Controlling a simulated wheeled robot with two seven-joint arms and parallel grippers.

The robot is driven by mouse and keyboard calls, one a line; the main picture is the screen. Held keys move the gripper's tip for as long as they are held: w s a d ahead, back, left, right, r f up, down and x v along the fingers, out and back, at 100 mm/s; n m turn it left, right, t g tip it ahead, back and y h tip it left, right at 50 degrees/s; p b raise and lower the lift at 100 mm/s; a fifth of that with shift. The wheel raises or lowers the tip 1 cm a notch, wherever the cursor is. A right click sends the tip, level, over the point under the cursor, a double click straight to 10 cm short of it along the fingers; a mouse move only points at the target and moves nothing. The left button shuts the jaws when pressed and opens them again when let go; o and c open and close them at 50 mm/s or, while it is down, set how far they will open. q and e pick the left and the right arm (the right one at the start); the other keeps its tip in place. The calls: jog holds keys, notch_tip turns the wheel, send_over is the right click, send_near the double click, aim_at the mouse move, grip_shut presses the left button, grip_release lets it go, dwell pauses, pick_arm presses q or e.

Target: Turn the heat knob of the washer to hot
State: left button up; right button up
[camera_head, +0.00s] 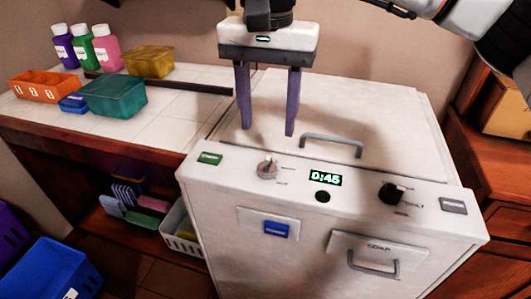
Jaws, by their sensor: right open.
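The white washer (330,245) fills the middle of the view, with a sloped control panel along its front top edge. A grey knob (267,168) sits left of the display, and a black knob (391,194) sits to its right. The labels beside the knobs are too small to read, so I cannot tell which one is the heat knob. My right gripper (267,131) points down above the washer's top, behind and above the grey knob. Its two purple fingers are apart and empty, and it looks clear of both knobs. My left gripper is out of view.
The panel also has a green display (325,179) reading 0:45, a green button (209,159) and a grey button (453,206). A lid handle (331,145) rises behind the panel. A counter (160,110) with baskets and bottles stands left; a wooden cabinet (495,165) stands right.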

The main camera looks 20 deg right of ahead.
aim_at(267, 162)
notch_tip(267, 162, down, 9)
dwell(0.3)
jog(key=c, duration=1.1)
